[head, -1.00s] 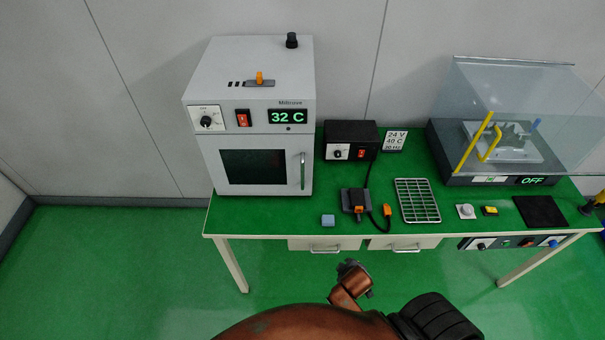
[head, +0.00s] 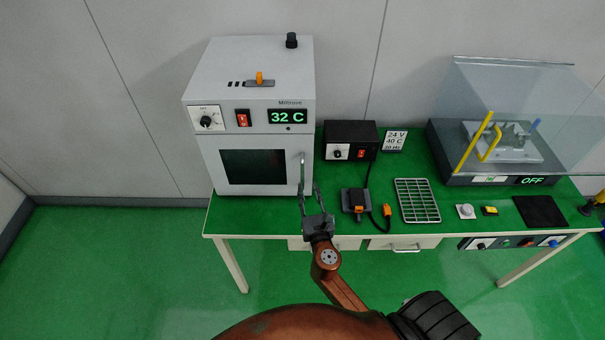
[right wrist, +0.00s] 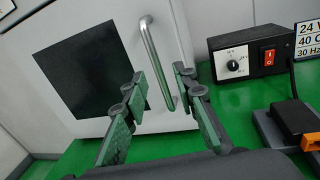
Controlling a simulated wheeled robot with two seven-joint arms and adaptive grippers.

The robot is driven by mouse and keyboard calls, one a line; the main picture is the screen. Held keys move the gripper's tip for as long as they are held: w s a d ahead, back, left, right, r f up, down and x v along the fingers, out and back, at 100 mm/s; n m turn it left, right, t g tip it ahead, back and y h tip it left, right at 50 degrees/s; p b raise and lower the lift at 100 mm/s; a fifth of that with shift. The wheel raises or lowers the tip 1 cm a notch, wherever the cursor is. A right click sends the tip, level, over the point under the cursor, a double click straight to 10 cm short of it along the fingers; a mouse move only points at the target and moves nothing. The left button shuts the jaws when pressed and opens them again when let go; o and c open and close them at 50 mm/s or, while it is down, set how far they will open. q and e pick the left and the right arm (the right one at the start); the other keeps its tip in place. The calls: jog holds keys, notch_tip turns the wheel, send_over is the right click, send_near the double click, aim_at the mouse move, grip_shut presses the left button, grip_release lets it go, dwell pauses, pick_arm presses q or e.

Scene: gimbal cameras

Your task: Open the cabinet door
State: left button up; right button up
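The cabinet (head: 250,100) is a grey box oven with a 32 C display, on the left end of the green table. Its door (head: 208,160) has a dark window and looks shut. The upright metal handle (head: 302,160) is on the door's right side and also shows in the right wrist view (right wrist: 153,52). My right gripper (head: 308,190) is open in front of the handle's lower part. In the right wrist view, the handle appears between the open fingers (right wrist: 161,82); I see no finger closed on it. My left gripper is out of view.
A black control box (head: 349,133) stands right of the cabinet. A dark block with an orange part (head: 354,200), a cable and a wire rack (head: 417,201) lie on the table (head: 270,213). A clear-hooded machine (head: 500,120) stands at the right. Floor left of the table is clear.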

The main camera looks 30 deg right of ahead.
aim_at(303, 175)
jog(key=shift+n, duration=0.4)
jog(key=x, duration=0.8)
jog(key=shift+a+r, duration=0.15)
jog(key=shift+a, duration=0.15)
jog(key=shift+c, duration=0.6)
grip_shut()
